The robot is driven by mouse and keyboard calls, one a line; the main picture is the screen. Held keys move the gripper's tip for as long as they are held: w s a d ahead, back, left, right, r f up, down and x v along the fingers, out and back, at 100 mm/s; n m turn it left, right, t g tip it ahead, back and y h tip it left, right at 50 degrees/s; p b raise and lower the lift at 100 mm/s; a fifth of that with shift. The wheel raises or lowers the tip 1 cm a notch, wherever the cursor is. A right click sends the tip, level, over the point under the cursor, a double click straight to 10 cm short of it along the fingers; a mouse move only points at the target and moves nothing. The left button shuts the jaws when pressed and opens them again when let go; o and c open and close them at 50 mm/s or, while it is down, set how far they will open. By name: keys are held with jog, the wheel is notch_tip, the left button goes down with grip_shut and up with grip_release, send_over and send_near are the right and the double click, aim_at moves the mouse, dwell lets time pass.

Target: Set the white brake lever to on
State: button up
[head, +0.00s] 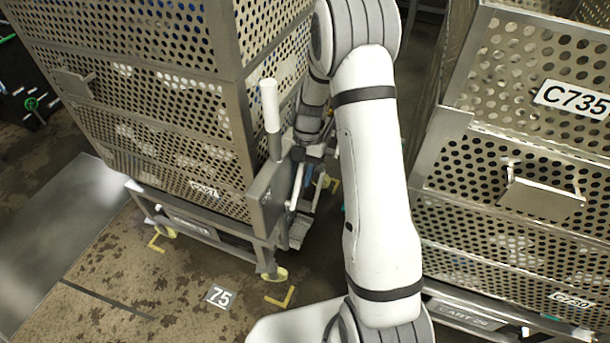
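A lever with a white cylindrical grip (269,105) and a grey shaft stands nearly upright at the front right corner of the left cart. It rises beside a grey plate (268,198) with small lettering that I cannot read clearly. A thin white bar (297,186) shows just right of the plate; I cannot tell whether it is part of the cart or of my gripper. My gripper (303,215) is low beside the cart's right side, right of the plate and below the white grip. It is partly hidden, and its fingers are too unclear to tell their opening.
The left perforated cart (160,125) stands on casters near floor marker 75 (219,296). Another perforated cart (500,200), labelled C735, stands close on the right, leaving a narrow gap where my arm reaches.

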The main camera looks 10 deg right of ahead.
jog(key=shift+s+a+f, duration=0.1)
jog(key=shift+s+f, duration=0.05)
jog(key=shift+f, duration=0.25)
jog(key=shift+c, duration=0.4)
grip_shut()
